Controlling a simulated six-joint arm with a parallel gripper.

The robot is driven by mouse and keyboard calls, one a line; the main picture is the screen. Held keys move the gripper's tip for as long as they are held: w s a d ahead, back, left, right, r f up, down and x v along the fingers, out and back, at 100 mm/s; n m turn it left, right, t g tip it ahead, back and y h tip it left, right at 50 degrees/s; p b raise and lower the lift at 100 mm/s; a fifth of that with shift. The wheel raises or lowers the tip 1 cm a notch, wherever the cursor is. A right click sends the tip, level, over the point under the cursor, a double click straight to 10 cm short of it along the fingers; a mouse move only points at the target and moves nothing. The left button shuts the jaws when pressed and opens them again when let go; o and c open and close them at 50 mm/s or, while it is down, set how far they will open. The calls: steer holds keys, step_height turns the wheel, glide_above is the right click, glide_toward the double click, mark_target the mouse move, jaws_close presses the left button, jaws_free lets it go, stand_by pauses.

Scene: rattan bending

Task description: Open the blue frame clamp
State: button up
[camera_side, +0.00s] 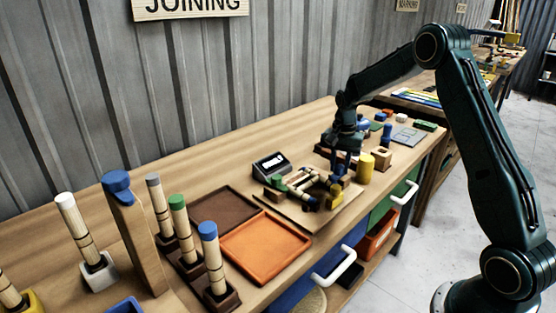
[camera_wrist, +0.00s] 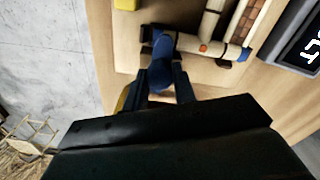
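The wooden rattan frame (camera_side: 302,183) sits on a board (camera_side: 300,214) on the bench, with coloured clamps around it. The blue frame clamp's rounded lever (camera_wrist: 161,62) stands up beside one end of the frame in the wrist view. My gripper (camera_wrist: 161,76) has one dark finger on each side of this lever, very close to it. I cannot tell whether the fingers touch or squeeze it. In the side view my gripper (camera_side: 343,166) points down at the frame's right end, and the arm and fingers partly hide the clamp there.
A small display box (camera_side: 271,165) stands behind the frame. A yellow cylinder (camera_side: 365,169) and a wooden block (camera_side: 381,158) stand close to the right of my gripper. Brown (camera_side: 222,204) and orange (camera_side: 264,262) trays lie to the left, beside upright capped rods (camera_side: 212,262).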

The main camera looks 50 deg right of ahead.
steer(key=shift+c, duration=0.6)
steer(key=shift+n, duration=0.4)
steer(key=n, duration=1.2)
steer(key=shift+n, duration=0.3)
steer(key=n, duration=0.4)
steer(key=shift+r+n, duration=0.1)
steer(key=shift+n, duration=0.2)
steer(key=o, duration=1)
